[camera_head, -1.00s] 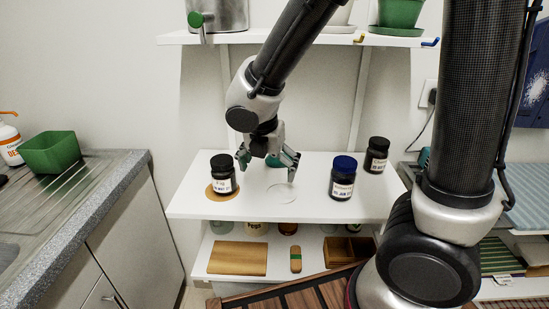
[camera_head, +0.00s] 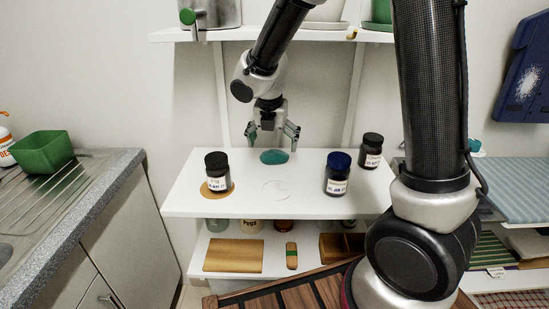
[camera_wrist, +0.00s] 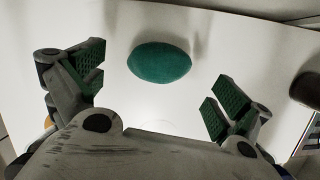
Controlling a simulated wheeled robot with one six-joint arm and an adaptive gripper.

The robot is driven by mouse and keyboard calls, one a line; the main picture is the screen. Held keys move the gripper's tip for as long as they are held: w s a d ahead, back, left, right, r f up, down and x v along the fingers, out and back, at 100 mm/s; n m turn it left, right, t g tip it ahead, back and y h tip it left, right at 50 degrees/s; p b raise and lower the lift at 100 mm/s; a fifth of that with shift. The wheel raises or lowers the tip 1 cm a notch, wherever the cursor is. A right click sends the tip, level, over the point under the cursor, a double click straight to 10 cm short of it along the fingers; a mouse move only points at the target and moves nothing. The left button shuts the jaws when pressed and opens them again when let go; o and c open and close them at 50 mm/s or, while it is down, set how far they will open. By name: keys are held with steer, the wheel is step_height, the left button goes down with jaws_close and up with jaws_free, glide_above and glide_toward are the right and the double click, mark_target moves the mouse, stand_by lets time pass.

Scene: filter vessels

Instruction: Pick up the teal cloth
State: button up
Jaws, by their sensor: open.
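The teal cloth (camera_head: 274,157) is a small rounded bundle lying on the white shelf towards its back. In the wrist view the teal cloth (camera_wrist: 160,62) lies ahead of and between the two fingers. My gripper (camera_head: 273,136) is above the cloth, pointing down, with its fingers spread. In the wrist view my gripper (camera_wrist: 155,92) is open and empty, its green-padded fingers apart on either side. The fingers do not appear to touch the cloth.
A black-lidded jar (camera_head: 217,172) stands on a round cork mat at left. A blue-lidded jar (camera_head: 337,174) and another dark jar (camera_head: 371,150) stand at right. A faint clear disc (camera_head: 276,190) lies in front of the cloth. An upper shelf (camera_head: 250,33) runs above.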

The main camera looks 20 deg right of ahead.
mark_target(274, 153)
steer(key=x, duration=0.4)
steer(key=shift+s+f, duration=0.1)
steer(key=shift+f, duration=0.25)
steer(key=c, duration=0.9)
steer(key=shift+a+r, duration=0.1)
